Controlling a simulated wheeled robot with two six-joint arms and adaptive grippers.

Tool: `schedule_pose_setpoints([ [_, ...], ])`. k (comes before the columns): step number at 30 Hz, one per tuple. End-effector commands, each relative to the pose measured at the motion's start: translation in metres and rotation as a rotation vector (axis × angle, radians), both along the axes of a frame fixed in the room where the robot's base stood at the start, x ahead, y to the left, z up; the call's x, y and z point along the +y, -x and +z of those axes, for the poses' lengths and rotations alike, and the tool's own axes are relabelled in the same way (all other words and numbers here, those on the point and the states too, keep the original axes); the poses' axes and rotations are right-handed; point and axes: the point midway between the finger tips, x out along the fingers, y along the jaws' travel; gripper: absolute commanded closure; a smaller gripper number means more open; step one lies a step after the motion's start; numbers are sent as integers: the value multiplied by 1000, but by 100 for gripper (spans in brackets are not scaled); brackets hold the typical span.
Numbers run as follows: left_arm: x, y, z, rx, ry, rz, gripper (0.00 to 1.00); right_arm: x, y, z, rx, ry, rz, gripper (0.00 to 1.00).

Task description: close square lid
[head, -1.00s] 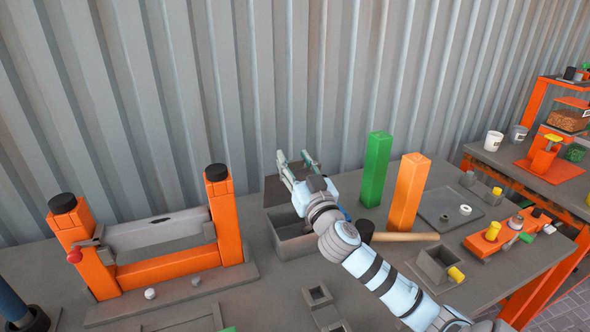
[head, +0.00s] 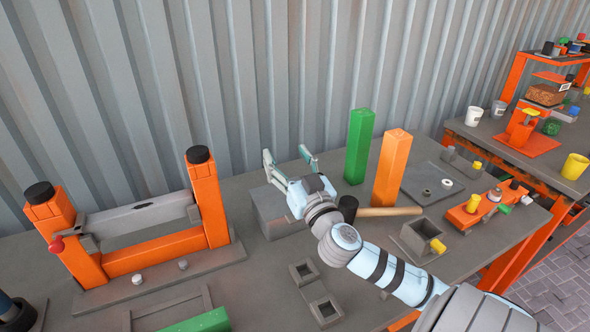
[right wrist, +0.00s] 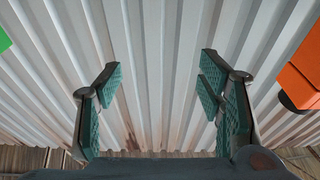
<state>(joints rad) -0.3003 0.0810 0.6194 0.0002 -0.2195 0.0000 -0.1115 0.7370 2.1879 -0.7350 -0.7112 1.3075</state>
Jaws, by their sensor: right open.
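The grey square box (head: 273,221) stands on the table near the corrugated wall. Its top shows as a flat grey surface, so its lid (head: 264,198) appears to lie down over the opening. My gripper and wrist hide the box's right part, so I cannot tell whether the lid sits flush. My right gripper (head: 287,157) is open and empty, at the box with its fingers toward the wall. In the right wrist view its two green-padded fingers (right wrist: 160,95) are wide apart with only wall between them. My left gripper is not in view.
A green post (head: 359,146) and an orange post (head: 391,168) stand close right of my gripper. A mallet (head: 385,211) lies before them. An orange frame with a grey roller (head: 140,220) stands to the left. Small square holders (head: 304,272) sit in front.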

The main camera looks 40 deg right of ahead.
Motion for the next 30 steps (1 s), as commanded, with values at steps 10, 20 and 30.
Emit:
schedule_pose_setpoints([
  [10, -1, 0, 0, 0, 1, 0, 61, 18, 56, -14, 1, -1, 0, 38],
  [20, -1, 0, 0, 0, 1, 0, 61, 18, 56, -14, 0, -1, 0, 38],
  [30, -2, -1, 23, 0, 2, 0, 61, 18, 56, 9, 0, -1, 0, 38],
])
